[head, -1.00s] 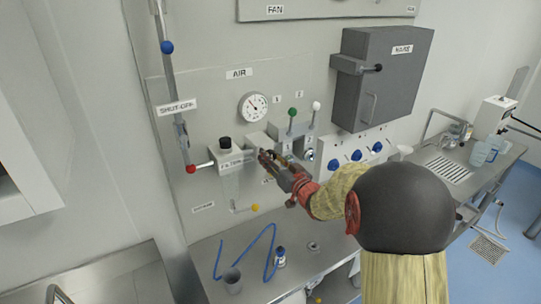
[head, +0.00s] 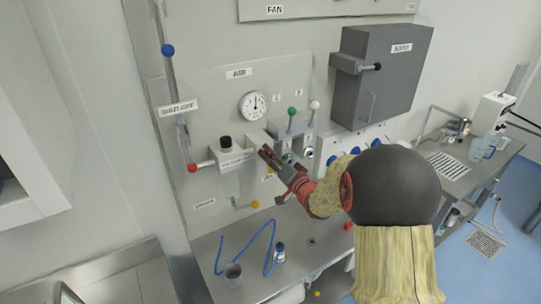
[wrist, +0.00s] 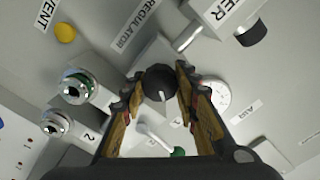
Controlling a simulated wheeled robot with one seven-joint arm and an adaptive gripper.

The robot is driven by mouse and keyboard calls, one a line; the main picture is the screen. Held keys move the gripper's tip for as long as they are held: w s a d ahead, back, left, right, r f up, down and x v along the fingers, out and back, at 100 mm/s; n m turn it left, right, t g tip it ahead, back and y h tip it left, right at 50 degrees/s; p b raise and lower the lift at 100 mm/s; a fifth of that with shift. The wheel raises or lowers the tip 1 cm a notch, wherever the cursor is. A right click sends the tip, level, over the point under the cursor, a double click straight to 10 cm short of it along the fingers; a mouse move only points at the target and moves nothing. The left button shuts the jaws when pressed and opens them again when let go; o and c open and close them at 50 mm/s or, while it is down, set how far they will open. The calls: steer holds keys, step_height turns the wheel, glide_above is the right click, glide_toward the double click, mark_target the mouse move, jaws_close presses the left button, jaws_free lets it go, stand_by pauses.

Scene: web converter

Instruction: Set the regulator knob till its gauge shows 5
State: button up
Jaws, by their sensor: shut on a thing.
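The regulator knob (wrist: 160,79) is black with a pale pointer line, below the REGULATOR label in the wrist view. My gripper (wrist: 160,75) is shut on it, with one fingertip on each side. In the head view my gripper (head: 265,154) is at the front of the regulator block (head: 255,138) and hides the knob. The round white gauge (head: 254,105) is above, under the AIR label. Its needle appears to point nearly straight up, but the numbers are too small to read. In the wrist view the gauge (wrist: 221,95) is partly hidden by my right finger.
The filter (head: 229,153) with a black top stands left of the regulator. A red-ended lever (head: 192,168) is farther left. Green (head: 292,111) and white (head: 315,105) levers rise close on the right. A yellow knob (head: 255,205) is below.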

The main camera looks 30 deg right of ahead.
stand_by(0.3)
steer(key=o, duration=1)
steer(key=shift+o, duration=0.8)
steer(key=s, duration=1.2)
steer(key=shift+d, duration=0.25)
